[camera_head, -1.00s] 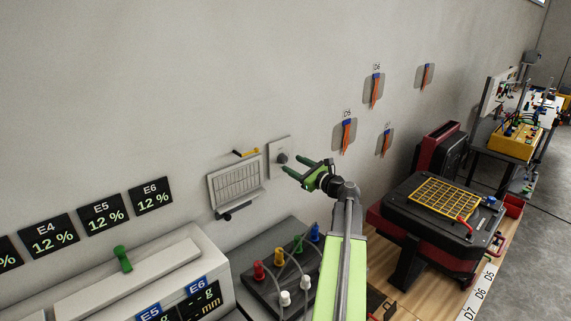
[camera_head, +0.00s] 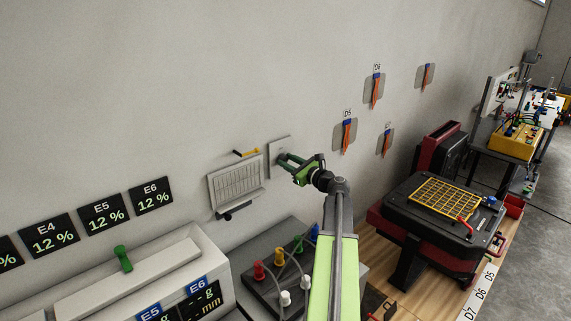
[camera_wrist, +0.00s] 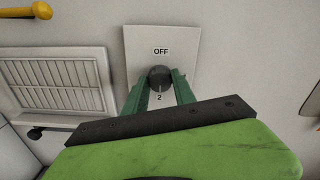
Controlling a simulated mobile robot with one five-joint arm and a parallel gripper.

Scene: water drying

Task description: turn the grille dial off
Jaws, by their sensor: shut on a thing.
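The grille dial (camera_wrist: 160,78) is a dark round knob on a pale wall plate (camera_wrist: 185,45) marked OFF above it and 2 below it. A light mark on the knob points down, toward the 2. My gripper (camera_wrist: 160,85) has its two green fingers on either side of the knob, shut on it. In the head view my gripper (camera_head: 282,158) reaches the wall plate (camera_head: 272,152), and its fingers hide most of the knob there. The white slatted grille (camera_head: 236,186) is on the wall left of the plate; it also shows in the wrist view (camera_wrist: 60,82).
A yellow handle (camera_head: 246,152) sits above the grille and a dark knob (camera_head: 236,212) below it. A dark box with coloured plugs (camera_head: 275,275) stands below the arm. Orange-handled wall switches (camera_head: 346,134) are to the right.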

